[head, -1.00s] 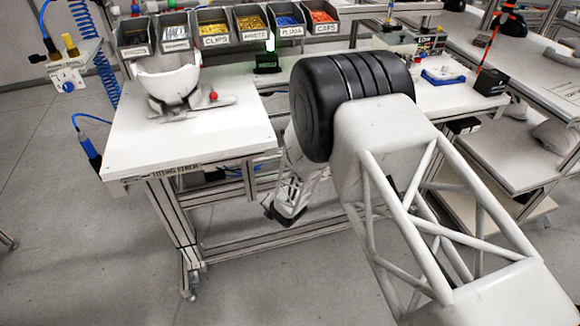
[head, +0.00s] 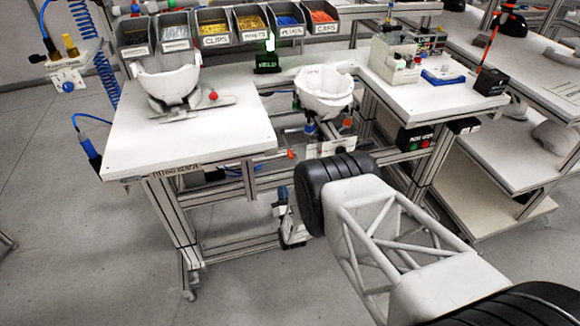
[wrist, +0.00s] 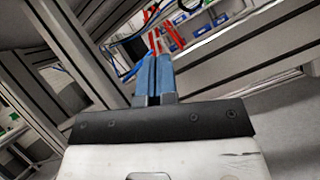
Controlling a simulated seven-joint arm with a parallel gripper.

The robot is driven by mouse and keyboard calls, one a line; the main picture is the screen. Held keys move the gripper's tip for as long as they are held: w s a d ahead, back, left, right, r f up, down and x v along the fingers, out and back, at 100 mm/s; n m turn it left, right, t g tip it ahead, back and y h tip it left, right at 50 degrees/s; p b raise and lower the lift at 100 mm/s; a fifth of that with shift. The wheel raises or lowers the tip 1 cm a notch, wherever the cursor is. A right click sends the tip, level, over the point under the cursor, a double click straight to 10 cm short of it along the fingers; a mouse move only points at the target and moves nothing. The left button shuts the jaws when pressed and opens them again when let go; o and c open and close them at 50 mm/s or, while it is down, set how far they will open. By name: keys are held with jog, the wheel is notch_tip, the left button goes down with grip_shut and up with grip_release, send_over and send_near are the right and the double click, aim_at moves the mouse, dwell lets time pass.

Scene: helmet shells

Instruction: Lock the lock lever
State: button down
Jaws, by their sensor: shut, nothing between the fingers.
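A small lever with an orange-red tip (head: 291,154) sticks out beside the stand under the right white helmet shell (head: 325,92). A red ball knob (head: 213,96) sits on the fixture under the left white helmet shell (head: 168,82). I cannot tell which of these is the lock lever. My gripper shows in the wrist view, its two blue fingers (wrist: 154,65) pressed together with nothing between them. In the head view my gripper (head: 282,194) is low in front of the benches, below the orange-red tip and apart from it, partly hidden by my arm.
The left bench top (head: 185,140) is mostly clear. Labelled part bins (head: 214,33) stand behind it. The right bench (head: 445,95) carries a beige box (head: 392,62) and a blue tool (head: 443,77). Metal frame bars (wrist: 75,50) surround my gripper in the wrist view.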

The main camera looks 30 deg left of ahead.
jog(key=d+t, duration=0.1)
jog(key=s+d+t, duration=0.1)
jog(key=d+t, duration=0.1)
jog(key=s+d+t, duration=0.1)
jog(key=shift+s+d+f+n+t+h, duration=0.1)
jog(key=shift+d+n+t+h, duration=0.05)
jog(key=shift+n+t+h, duration=0.2)
send_near(287, 145)
jog(key=shift+w+r, duration=0.25)
jog(key=shift+r, duration=0.25)
jog(key=shift+w+r, duration=0.2)
jog(key=shift+r, duration=0.3)
dwell(0.4)
jog(key=shift+r, duration=0.2)
dwell(0.3)
